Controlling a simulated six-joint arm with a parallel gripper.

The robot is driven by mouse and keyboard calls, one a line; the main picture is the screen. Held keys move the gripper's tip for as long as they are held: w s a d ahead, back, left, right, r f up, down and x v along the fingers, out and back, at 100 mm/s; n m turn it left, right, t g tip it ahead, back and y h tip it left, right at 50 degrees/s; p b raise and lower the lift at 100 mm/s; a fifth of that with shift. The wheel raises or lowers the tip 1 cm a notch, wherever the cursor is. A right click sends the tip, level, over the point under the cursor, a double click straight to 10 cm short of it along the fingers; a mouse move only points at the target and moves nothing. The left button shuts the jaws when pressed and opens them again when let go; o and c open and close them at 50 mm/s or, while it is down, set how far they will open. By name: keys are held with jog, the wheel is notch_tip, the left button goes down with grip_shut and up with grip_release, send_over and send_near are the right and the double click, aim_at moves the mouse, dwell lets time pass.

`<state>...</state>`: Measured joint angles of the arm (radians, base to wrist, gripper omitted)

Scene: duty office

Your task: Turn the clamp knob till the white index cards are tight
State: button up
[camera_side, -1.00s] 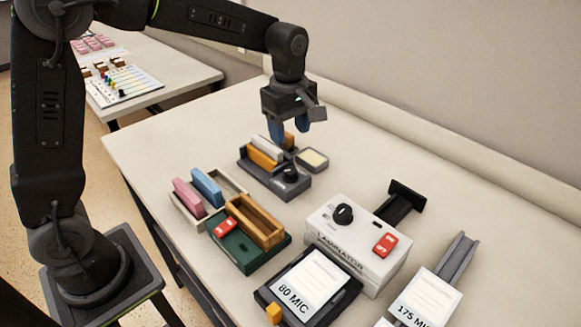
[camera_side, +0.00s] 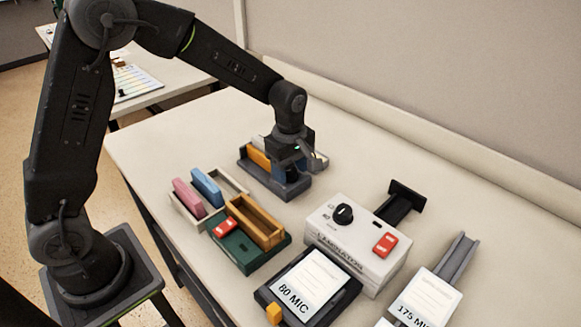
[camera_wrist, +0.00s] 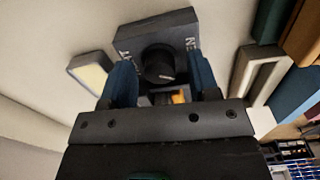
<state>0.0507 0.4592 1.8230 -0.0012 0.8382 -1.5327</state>
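The dark grey clamp (camera_side: 265,180) stands on the table in the side view. Its black knob (camera_wrist: 158,64) shows in the wrist view, with lettering on the clamp body (camera_wrist: 152,28) on both sides of it. My gripper (camera_side: 293,180) is low over the clamp's right end and hides the knob in the side view. In the wrist view my gripper's blue fingers (camera_wrist: 161,85) stand one on each side of the knob, with a gap showing at both sides. The white index cards (camera_side: 264,142) are mostly hidden behind my gripper, next to an orange block (camera_side: 259,159).
A small pad with a yellowish top (camera_wrist: 92,75) lies close beside the clamp. Left of it are a tray with pink (camera_side: 188,196) and blue (camera_side: 207,187) blocks, and a green holder (camera_side: 238,250). A laminator (camera_side: 350,240) stands to the right. The table behind is clear.

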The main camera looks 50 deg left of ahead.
jog(key=c, duration=0.8)
jog(key=shift+m, duration=1.6)
jog(key=shift+c, duration=0.2)
jog(key=o, duration=0.9)
